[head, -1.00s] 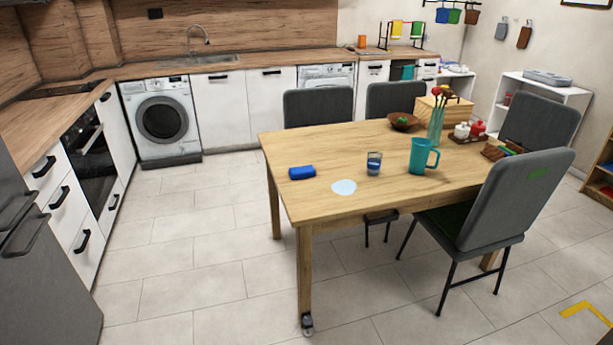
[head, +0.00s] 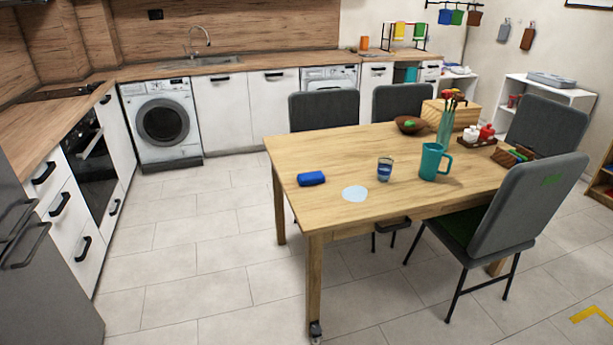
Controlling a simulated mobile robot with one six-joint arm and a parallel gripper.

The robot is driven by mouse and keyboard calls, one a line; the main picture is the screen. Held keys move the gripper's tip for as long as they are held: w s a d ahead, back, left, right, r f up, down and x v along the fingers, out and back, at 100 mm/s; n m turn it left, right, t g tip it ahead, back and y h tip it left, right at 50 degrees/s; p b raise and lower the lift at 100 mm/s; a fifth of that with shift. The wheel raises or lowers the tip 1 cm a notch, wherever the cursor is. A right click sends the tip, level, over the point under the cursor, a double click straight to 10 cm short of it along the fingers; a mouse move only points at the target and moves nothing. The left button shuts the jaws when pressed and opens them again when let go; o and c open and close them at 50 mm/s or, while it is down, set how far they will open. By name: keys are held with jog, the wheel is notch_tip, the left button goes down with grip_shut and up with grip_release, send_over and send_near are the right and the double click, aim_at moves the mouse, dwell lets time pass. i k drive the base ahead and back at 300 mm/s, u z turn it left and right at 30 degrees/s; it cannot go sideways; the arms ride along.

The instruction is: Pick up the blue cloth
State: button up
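A small folded blue cloth (head: 311,178) lies on the left part of the wooden table (head: 340,223), near its left edge. It looks like a compact block, and nothing lies on top of it. My gripper is not in view, so its state and its distance from the cloth do not show.
Near the cloth are a pale blue spill or disc (head: 355,194), a glass (head: 385,168) and a teal jug (head: 432,162). Grey chairs (head: 522,205) stand around the table. Floor (head: 215,240) left of the table is clear. White counters (head: 222,110) line the back.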

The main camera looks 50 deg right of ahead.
aim_at(309, 178)
jog(key=z, duration=0.2)
jog(key=i, duration=1.5)
jog(key=u, duration=0.25)
